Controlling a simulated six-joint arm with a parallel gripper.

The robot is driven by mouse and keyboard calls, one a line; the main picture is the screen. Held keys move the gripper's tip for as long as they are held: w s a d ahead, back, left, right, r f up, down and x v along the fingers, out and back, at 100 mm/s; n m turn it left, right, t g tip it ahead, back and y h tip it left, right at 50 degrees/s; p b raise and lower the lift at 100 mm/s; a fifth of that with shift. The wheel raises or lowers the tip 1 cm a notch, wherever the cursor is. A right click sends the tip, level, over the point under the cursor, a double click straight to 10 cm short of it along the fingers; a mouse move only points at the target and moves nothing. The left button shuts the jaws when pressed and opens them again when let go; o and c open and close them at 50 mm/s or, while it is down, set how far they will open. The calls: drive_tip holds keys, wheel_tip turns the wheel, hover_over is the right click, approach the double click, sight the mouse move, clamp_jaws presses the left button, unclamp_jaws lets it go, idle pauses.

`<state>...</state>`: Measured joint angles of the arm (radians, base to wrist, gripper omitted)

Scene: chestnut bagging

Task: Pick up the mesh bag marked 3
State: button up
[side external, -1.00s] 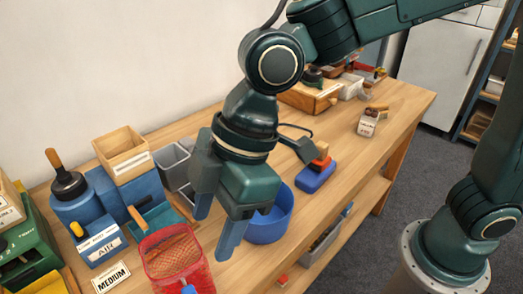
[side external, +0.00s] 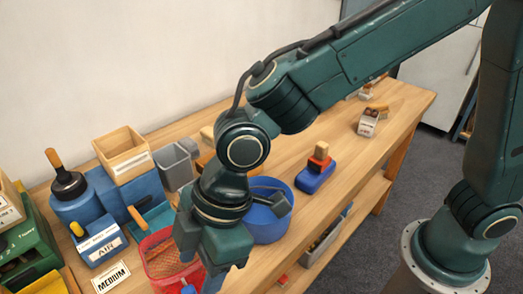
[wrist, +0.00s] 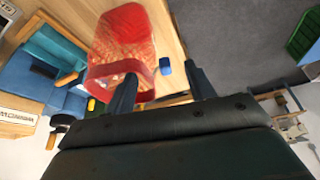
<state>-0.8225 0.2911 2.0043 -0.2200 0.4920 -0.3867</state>
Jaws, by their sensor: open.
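A red mesh bag (side external: 160,262) with an open top stands near the front edge of the bench, behind my gripper in the side view. It also shows in the wrist view (wrist: 128,38), ahead of the fingers, with a small blue piece (wrist: 165,67) at its side. No number 3 is readable on it. My gripper (side external: 218,280) is low, just right of the bag, and partly hides it. In the wrist view my two fingers (wrist: 162,88) are apart with nothing gripped between them. One fingertip overlaps the bag's edge in the picture; I cannot tell whether they touch.
A blue round tub (side external: 268,222) stands right behind my gripper. A blue box marked AIR (side external: 100,248), a MEDIUM card (side external: 111,277) and a wooden box (side external: 122,153) are at left. A small labelled container (side external: 368,123) is at far right.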

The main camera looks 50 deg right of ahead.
sight(191, 290)
drive_tip(key=shift+a+f, duration=0.1)
drive_tip(key=shift+f, duration=0.15)
drive_tip(key=shift+x, duration=2.55)
drive_tip(key=shift+w, duration=0.1)
drive_tip(key=shift+c, duration=0.2)
